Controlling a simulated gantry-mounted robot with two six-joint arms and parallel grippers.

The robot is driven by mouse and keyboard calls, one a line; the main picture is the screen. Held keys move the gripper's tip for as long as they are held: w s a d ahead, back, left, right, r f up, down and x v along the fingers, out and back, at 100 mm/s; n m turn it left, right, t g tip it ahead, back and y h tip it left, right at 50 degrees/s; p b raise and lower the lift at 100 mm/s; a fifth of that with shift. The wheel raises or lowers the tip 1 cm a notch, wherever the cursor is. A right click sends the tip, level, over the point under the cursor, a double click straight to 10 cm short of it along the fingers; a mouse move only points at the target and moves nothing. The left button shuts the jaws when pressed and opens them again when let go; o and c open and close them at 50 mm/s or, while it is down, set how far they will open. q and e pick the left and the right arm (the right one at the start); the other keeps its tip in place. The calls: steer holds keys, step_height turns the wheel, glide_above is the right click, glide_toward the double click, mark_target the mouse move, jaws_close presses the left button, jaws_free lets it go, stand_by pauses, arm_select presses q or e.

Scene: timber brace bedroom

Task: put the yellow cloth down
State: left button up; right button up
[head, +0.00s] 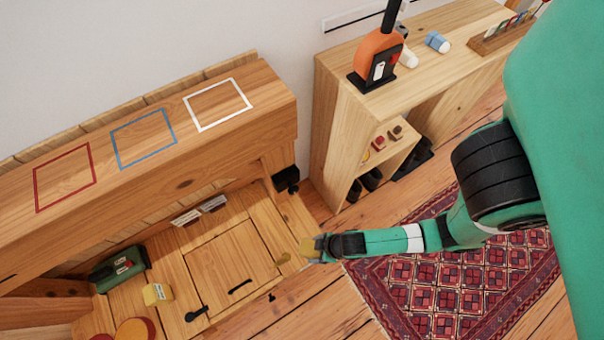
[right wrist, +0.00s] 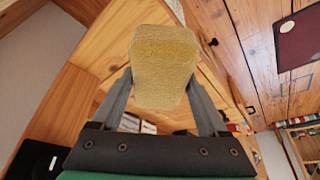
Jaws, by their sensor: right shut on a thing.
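My right gripper (head: 318,247) comes in from the right in the head view. It is shut on the yellow cloth (head: 306,247), at the right edge of the light wooden cabinet with the door. In the right wrist view the yellow cloth (right wrist: 164,65) is a thick, folded pad held between the two fingers of my right gripper (right wrist: 165,88). I cannot tell whether the cloth touches any surface. My left gripper is not in view.
A wooden shelf top (head: 265,88) carries red (head: 64,176), blue (head: 143,137) and white (head: 217,104) square outlines, all empty. A green box (head: 118,268) and a yellow block (head: 157,293) are at lower left. A patterned rug (head: 450,285) lies on the floor.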

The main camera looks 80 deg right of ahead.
steer(key=w+d+f+b, duration=0.2)
steer(key=w+d+f, duration=0.1)
steer(key=d, duration=0.1)
steer(key=b, duration=0.3)
glide_toward(298, 231)
steer(key=shift+w+a+f, duration=0.4)
steer(key=shift+w+f, duration=0.35)
steer(key=shift+w+d, duration=0.15)
steer(key=f+b, duration=0.1)
steer(key=f, duration=0.1)
steer(key=f+b, duration=0.1)
steer(key=shift+w+d+f+b, duration=0.2)
steer(key=shift+d+f+b, duration=0.1)
steer(key=shift+d+f, duration=0.1)
steer(key=shift+f, duration=0.2)
steer(key=shift+a+r, duration=0.1)
steer(key=shift+f, duration=0.25)
steer(key=o, duration=1.3)
steer(key=shift+r, duration=0.1)
